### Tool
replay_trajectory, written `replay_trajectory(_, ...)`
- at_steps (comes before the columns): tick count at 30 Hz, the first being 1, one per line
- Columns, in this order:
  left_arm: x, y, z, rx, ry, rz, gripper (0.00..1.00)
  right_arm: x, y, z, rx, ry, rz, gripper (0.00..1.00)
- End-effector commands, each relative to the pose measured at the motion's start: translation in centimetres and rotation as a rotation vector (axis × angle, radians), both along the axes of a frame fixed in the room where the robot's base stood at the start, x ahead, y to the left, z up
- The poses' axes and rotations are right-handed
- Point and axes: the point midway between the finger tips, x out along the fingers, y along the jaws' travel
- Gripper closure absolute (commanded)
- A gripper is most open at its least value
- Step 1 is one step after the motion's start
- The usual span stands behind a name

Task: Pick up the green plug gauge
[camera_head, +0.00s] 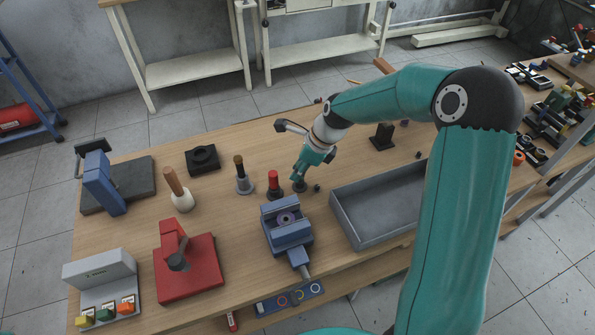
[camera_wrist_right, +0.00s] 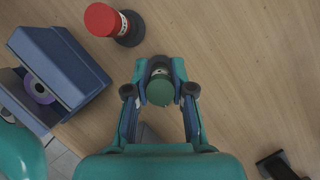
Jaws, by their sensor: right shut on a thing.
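The green plug gauge (camera_wrist_right: 160,92) stands between the fingers of my right gripper (camera_wrist_right: 160,88) in the right wrist view, seen from above by its round green top. The fingers are shut on it. In the head view my right gripper (camera_head: 302,176) reaches down to the table beside the red plug gauge (camera_head: 274,180), and hides most of the green one. I cannot tell whether the gauge touches the table. My left gripper is not in view.
The blue vise (camera_head: 285,236) holding a purple ring (camera_head: 286,218) stands just in front. A grey tray (camera_head: 376,235) lies to the right. A red fixture (camera_head: 190,270) is at front left.

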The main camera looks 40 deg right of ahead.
Motion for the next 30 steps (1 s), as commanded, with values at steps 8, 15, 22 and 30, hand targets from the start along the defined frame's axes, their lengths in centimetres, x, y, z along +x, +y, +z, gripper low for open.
replay_trajectory(8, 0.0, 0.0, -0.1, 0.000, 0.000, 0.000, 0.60, 0.1, 0.0, 3.3, -0.002, -0.007, 0.000, 1.00)
replay_trajectory(15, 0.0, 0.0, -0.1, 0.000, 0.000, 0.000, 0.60, 0.2, 0.0, 9.5, -0.003, -0.010, 0.001, 1.00)
replay_trajectory(22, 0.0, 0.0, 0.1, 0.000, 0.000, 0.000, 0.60, 0.2, 0.0, 15.5, -0.002, -0.007, 0.001, 1.00)
replay_trajectory(30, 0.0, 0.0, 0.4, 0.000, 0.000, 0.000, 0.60, 0.1, 0.0, 19.2, -0.001, -0.002, 0.001, 1.00)
